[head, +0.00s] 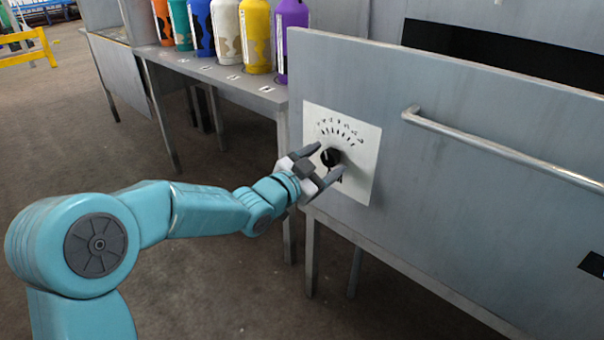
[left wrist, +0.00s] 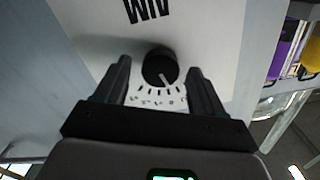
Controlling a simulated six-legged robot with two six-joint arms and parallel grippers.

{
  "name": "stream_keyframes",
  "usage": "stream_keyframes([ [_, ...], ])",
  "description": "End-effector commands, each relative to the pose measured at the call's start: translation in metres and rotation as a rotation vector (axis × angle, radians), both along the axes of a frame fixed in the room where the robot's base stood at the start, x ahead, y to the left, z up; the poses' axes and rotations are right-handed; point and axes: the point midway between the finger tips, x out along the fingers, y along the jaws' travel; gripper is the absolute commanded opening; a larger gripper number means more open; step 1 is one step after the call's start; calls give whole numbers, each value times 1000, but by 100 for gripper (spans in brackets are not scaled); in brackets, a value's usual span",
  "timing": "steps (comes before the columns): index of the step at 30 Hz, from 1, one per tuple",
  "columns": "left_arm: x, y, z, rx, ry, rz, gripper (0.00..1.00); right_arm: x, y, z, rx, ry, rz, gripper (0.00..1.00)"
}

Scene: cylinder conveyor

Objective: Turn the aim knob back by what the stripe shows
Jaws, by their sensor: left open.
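The aim knob (head: 330,157) is a black round knob on a white dial plate (head: 362,188) with tick marks fanned above it, fixed to a grey panel. In the left wrist view the knob (left wrist: 160,68) shows a pale pointer line, with ticks and the plate's lettering around it. My left gripper (head: 326,163) is open, its fingers on either side of the knob in the head view. In the left wrist view the fingers (left wrist: 160,80) stand apart from the knob with gaps on both sides. Which stripe is meant is not clear. My right gripper is not in view.
A metal handle bar (head: 500,150) runs across the grey panel (head: 450,210) to the right of the dial. Several coloured cylinders, among them a yellow one (head: 256,38) and a purple one (head: 290,30), stand on a grey bench (head: 215,76) behind. The floor below is clear.

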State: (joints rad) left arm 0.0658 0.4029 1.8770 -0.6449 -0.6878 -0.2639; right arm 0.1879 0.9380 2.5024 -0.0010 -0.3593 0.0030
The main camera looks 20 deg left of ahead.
Motion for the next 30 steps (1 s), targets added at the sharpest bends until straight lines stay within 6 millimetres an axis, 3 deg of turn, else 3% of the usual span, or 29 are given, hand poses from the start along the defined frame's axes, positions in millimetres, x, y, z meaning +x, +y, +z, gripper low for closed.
stream_keyframes([
  [12, -98, 37, 2, 0, 0, 4, 69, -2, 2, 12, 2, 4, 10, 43],
  [16, -123, 45, 2, 1, -1, 3, 69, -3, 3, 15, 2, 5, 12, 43],
  [22, -142, 52, 1, 0, 0, 1, 69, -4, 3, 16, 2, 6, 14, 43],
  [30, -144, 52, 0, 0, 0, 0, 69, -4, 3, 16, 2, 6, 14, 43],
])
